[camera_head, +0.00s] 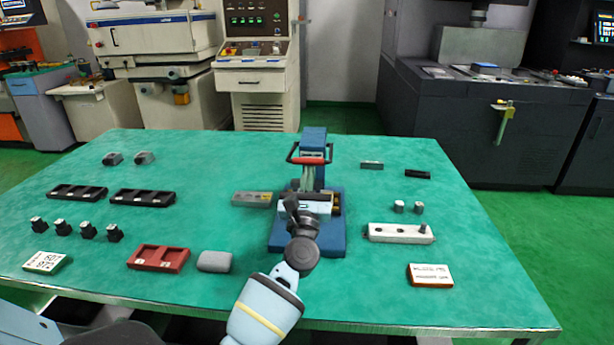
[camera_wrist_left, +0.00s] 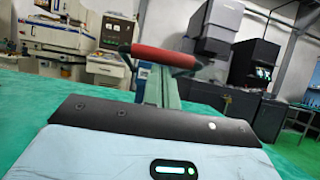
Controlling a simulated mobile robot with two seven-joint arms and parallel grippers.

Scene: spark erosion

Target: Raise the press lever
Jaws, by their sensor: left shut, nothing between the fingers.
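The press (camera_head: 335,240) stands on the green table, with a blue base and a blue upright column. Its lever has a red grip (camera_head: 313,161) on a dark frame, set across the front of the column. The red grip also shows in the left wrist view (camera_wrist_left: 163,55), above and beyond the gripper's housing. My left gripper (camera_head: 291,203) is shut and empty, in front of the press and below the red grip in the head picture. It appears apart from the grip. The gripper and arm hide part of the press base. My right gripper is not in view.
A grey block (camera_head: 252,198) lies left of the press and a pale bar (camera_head: 400,233) lies right of it. Dark trays (camera_head: 142,197), a red tray (camera_head: 158,257) and several small black parts occupy the left side. Green table surface is clear between them.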

